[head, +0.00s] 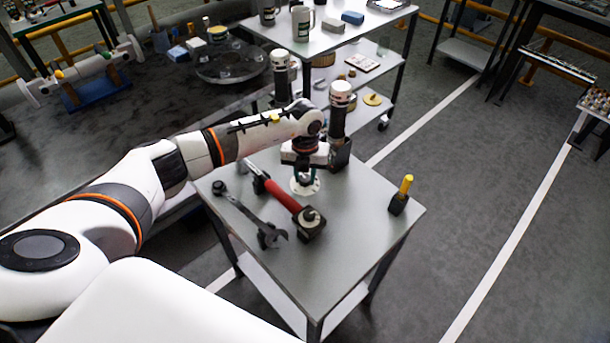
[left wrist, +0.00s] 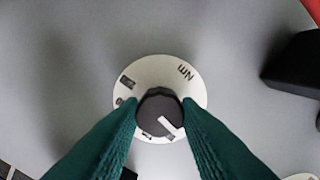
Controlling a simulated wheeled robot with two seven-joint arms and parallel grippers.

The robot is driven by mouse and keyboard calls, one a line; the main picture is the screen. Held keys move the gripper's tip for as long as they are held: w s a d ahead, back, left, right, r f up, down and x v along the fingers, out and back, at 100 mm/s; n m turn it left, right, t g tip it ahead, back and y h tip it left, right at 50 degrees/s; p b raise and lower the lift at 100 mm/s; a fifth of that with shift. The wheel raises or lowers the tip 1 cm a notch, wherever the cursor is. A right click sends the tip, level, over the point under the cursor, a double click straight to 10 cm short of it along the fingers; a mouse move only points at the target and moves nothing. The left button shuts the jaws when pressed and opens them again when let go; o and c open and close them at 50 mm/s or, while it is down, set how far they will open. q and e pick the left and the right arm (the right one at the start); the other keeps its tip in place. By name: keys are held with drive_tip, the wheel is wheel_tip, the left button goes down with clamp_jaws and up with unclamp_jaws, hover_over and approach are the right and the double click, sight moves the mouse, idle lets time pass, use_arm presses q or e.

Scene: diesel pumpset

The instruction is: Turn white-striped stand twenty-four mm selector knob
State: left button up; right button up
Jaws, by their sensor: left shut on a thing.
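The selector knob (left wrist: 158,112) is dark with a white stripe that points to the lower right in the left wrist view. It sits on a round white dial plate (left wrist: 160,72) with dark markings, "Nm" among them. In the head view the dial plate (head: 305,187) lies on the small grey table (head: 345,230). My left gripper (left wrist: 160,115) has its green fingers on either side of the knob, shut on it from above. In the head view my left gripper (head: 305,172) points down over the dial and hides the knob. My right gripper is not in view.
A red-handled tool (head: 282,195) and a wrench (head: 250,215) lie left of the dial. A yellow-handled item in a black block (head: 399,203) stands at the right. A dark cylinder with a white top (head: 339,110) stands close behind my gripper. The table's front right is clear.

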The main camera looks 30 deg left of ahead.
sight(305, 178)
use_arm(q)
drive_tip(key=m+b, duration=0.3)
drive_tip(key=m, duration=0.3)
drive_tip(key=shift+f+b, duration=0.1)
drive_tip(key=shift+b, duration=0.3)
drive_tip(key=m+b, duration=0.2)
drive_tip(key=m, duration=0.2)
drive_tip(key=shift+m+b, duration=0.65)
drive_tip(key=shift+m, duration=0.45)
drive_tip(key=shift+r, duration=0.2)
drive_tip(key=o, duration=1)
wheel_tip(305, 178, up, 12)
drive_tip(key=shift+b, duration=0.55)
